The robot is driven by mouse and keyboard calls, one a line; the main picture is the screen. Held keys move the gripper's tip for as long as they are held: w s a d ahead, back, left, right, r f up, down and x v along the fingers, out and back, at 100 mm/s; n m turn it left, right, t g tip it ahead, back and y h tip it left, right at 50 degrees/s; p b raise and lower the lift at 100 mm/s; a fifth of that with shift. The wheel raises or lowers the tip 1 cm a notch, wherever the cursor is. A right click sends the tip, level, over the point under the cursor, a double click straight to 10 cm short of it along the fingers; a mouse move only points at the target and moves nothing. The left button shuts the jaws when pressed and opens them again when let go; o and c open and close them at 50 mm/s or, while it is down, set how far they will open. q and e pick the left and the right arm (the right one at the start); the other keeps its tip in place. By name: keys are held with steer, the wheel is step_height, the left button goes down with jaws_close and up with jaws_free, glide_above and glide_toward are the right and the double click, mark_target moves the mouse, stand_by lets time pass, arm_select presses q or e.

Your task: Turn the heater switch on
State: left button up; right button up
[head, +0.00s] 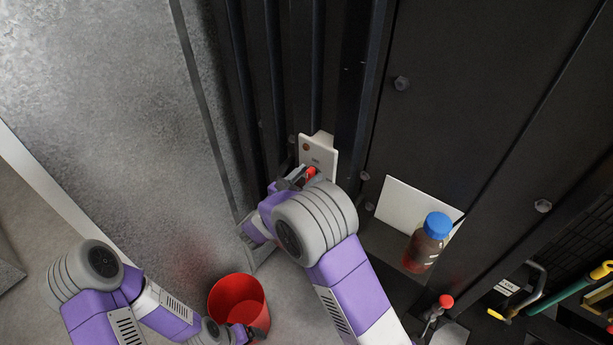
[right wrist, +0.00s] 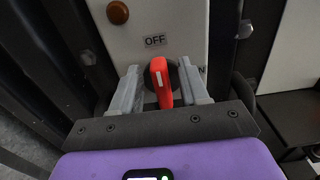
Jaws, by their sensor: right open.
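The heater switch is a red lever (right wrist: 161,84) on a white panel (right wrist: 185,22); the lever also shows in the head view (head: 311,172). Its white-marked end points up toward an OFF label (right wrist: 155,41). Part of another label, a letter N, shows to the right, partly hidden by a finger. My right gripper (right wrist: 160,92) is open, with one finger on each side of the lever; whether either touches it I cannot tell. In the head view the right gripper (head: 296,181) is at the panel. My left gripper (head: 246,333) is low, by a red bucket's rim, its fingers unclear.
The red bucket (head: 238,299) stands on the floor. An amber lamp (right wrist: 118,12) sits on the panel above the switch. Dark upright bars flank the panel. A blue-capped bottle (head: 427,243) and a red-knobbed valve (head: 445,301) are to the right.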

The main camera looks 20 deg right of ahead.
jaws_close()
steer(key=shift+s+f+m+b, duration=0.1)
steer(key=shift+m+b, duration=0.6)
steer(key=shift+b, duration=0.35)
steer(key=shift+s+d+f+m+b, duration=0.25)
steer(key=shift+m+b, duration=2.55)
steer(key=shift+b, duration=1.2)
steer(key=shift+s+d+f+m+b, duration=0.15)
steer(key=shift+s+f+m+b, duration=0.1)
steer(key=shift+m+b, duration=3.2)
steer(key=shift+s+d+f+m+b, duration=0.2)
steer(key=shift+m+b, duration=1.95)
steer(key=shift+b, duration=2.45)
